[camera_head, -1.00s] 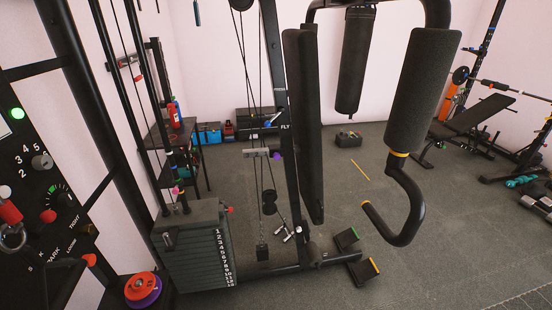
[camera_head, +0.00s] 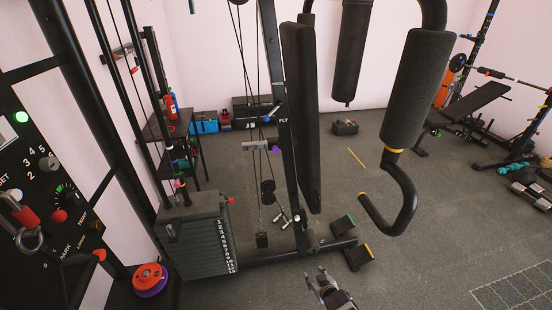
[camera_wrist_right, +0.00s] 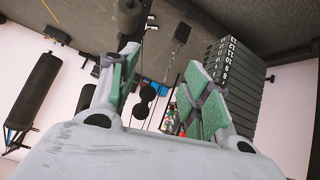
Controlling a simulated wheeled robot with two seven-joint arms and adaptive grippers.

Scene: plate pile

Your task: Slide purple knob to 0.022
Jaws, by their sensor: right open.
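My right gripper (camera_head: 323,273) comes in from the bottom edge of the head view. It is open and empty, well below the knob and apart from it. In the right wrist view its two green-padded fingers (camera_wrist_right: 163,65) are spread, with cables and a dark weight behind them. I cannot make out the purple knob in that view. My left gripper is not in view.
The weight stack (camera_head: 203,245) stands left of the cables. A padded black arm with a curved handle (camera_head: 402,205) hangs at the right. Foot plates (camera_head: 357,256) stick out low in front. A control panel (camera_head: 45,190) is at far left. Floor is clear at lower right.

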